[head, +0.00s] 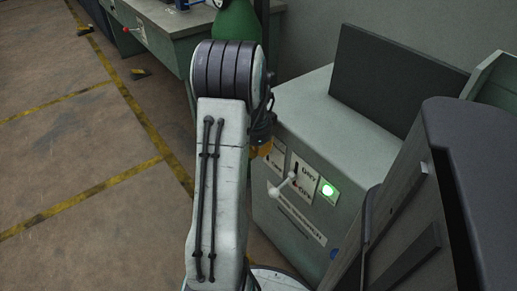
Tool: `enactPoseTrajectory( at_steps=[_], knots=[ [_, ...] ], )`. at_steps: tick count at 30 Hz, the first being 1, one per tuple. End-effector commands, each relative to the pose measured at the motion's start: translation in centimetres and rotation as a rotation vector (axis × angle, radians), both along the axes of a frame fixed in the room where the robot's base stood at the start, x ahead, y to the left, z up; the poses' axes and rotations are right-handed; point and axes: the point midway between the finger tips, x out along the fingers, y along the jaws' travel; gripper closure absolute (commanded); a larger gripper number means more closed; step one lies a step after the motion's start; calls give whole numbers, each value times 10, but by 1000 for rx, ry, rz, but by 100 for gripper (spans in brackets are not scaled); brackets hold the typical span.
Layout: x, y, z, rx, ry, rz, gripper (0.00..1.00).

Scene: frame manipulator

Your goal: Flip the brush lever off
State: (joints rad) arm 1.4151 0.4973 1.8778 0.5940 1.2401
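A pale lever (284,186) sticks out from the front of a grey-green machine (345,135). Its plate (303,178) has dark lettering that seems to mark ON at the top and OFF at the bottom. The lever's rounded end points down and left; I cannot tell its exact switch position. A green lamp (328,191) glows right of it. A second labelled plate (276,157) is up and left, partly covered by my arm. A nameplate below is too small to read. My gripper's fingers are hidden behind my arm; only a dark and orange wrist part shows beside the second plate.
A green workbench (180,30) with a small red-knobbed lever (130,30) stands at the back left. A dark panel (395,85) rises from the machine's top. Open floor with yellow lines (75,165) lies on the left.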

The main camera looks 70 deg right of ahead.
Motion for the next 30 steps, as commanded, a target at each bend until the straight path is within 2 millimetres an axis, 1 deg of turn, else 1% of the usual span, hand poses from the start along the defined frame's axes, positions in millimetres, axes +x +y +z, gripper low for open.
enactPoseTrajectory(
  at_steps=[6,13,23,30],
  knots=[
    [4,6,-10,3,-1,2,100],
    [4,5,-18,2,-1,1,100],
    [4,5,-16,1,-2,0,100],
    [4,5,-9,1,-2,0,100]
  ],
)
